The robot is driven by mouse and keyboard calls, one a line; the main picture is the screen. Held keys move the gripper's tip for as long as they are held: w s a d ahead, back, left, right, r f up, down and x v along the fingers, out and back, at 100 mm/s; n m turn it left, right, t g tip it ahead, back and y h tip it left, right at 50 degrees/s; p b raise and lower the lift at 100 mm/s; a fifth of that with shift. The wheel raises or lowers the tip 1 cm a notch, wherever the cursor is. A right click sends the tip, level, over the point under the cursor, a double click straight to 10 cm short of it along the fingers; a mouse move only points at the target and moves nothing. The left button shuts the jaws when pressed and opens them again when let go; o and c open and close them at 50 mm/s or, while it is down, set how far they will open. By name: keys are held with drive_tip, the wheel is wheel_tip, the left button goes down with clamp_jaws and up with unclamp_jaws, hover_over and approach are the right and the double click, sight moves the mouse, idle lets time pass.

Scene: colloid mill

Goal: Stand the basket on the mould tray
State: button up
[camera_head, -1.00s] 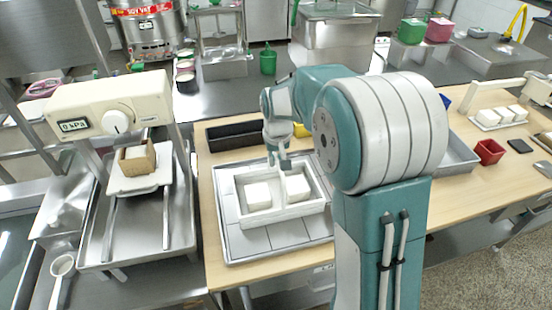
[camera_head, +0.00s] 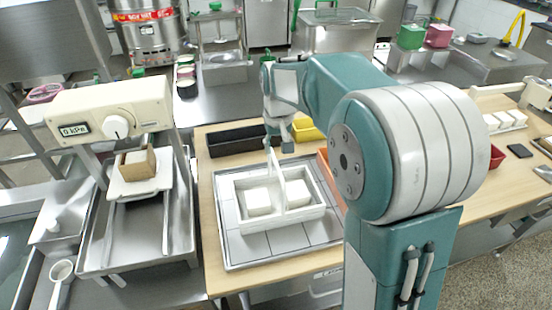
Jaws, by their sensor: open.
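The white basket (camera_head: 300,214) has a tall handle (camera_head: 276,170) across its middle, with a white block (camera_head: 258,201) on one side and another (camera_head: 298,193) on the other. It sits upright on a shallow grey tray with a lined floor (camera_head: 262,248), which looks to be the mould tray. My gripper (camera_head: 281,146) is open and points down above the back of the basket, close to the top of the handle. It appears apart from the handle, though the exact gap is hard to judge.
A black bin (camera_head: 236,140) and a yellow container (camera_head: 308,131) stand behind the tray. An orange-edged item (camera_head: 329,178) is partly hidden by my arm. On the left, a press with a dial (camera_head: 116,127) stands over a wooden box (camera_head: 137,165). Bare wood shows left of the tray.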

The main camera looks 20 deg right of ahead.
drive_tip(key=s+r+t, duration=0.1)
drive_tip(key=s+r, duration=0.3)
drive_tip(key=s, duration=0.3)
drive_tip(key=s+r+t, duration=0.1)
drive_tip(key=s+r, duration=0.4)
drive_tip(key=s, duration=0.3)
drive_tip(key=s+f+t, duration=0.2)
drive_tip(key=s+f, duration=0.1)
drive_tip(key=s, duration=0.8)
drive_tip(key=shift+s+f, duration=0.15)
drive_tip(key=shift+f, duration=0.15)
drive_tip(key=shift+s, duration=0.1)
